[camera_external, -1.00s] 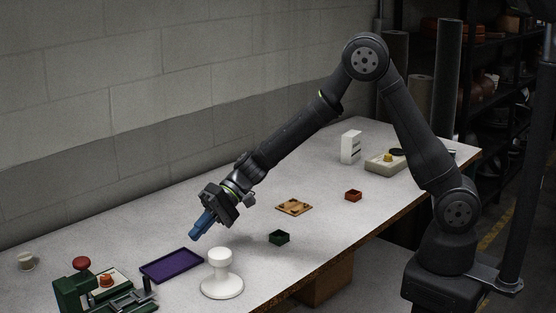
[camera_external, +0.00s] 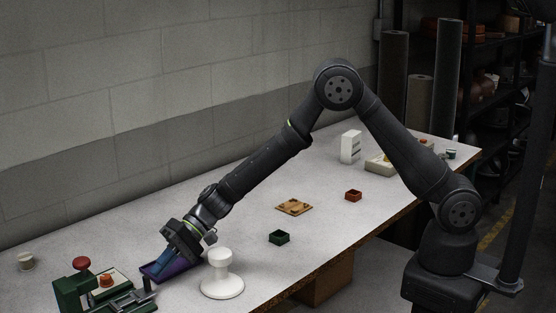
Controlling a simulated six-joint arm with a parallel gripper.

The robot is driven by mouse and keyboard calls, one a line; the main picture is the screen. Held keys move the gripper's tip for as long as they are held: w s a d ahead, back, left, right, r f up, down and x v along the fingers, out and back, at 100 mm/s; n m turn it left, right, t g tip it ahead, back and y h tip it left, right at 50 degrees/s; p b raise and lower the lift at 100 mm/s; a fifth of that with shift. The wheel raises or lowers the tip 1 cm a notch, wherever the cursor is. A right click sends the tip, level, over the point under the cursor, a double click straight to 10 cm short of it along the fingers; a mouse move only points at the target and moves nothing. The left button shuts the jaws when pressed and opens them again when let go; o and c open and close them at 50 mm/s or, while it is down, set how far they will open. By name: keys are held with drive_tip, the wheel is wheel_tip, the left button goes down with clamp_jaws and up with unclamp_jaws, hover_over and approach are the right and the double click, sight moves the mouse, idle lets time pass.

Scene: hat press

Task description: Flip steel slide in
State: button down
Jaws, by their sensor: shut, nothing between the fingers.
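A green press (camera_external: 72,293) with a red knob stands at the lower left, partly cut off by the picture's bottom edge. A low slide-like part (camera_external: 132,299) extends from its right side, with a small dark upright piece (camera_external: 148,284) at its end. I cannot make out clearly which part is the steel slide. My gripper (camera_external: 154,276) has blue fingers, is shut and empty, and points down to the left over the purple tray, just above the dark upright piece. I cannot tell whether they touch.
The purple tray (camera_external: 186,265) is partly hidden under my gripper. A white pedestal (camera_external: 222,286) stands close to its right. A small cup (camera_external: 26,261) stands at the far left.

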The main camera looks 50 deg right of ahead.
sight(144, 277)
drive_tip(key=shift+a, duration=0.3)
drive_tip(key=a, duration=0.8)
drive_tip(key=shift+a, duration=0.55)
drive_tip(key=d, duration=0.4)
drive_tip(key=shift+d+r, duration=0.2)
drive_tip(key=shift+d, duration=0.2)
drive_tip(key=v, duration=0.9)
drive_tip(key=shift+d, duration=0.15)
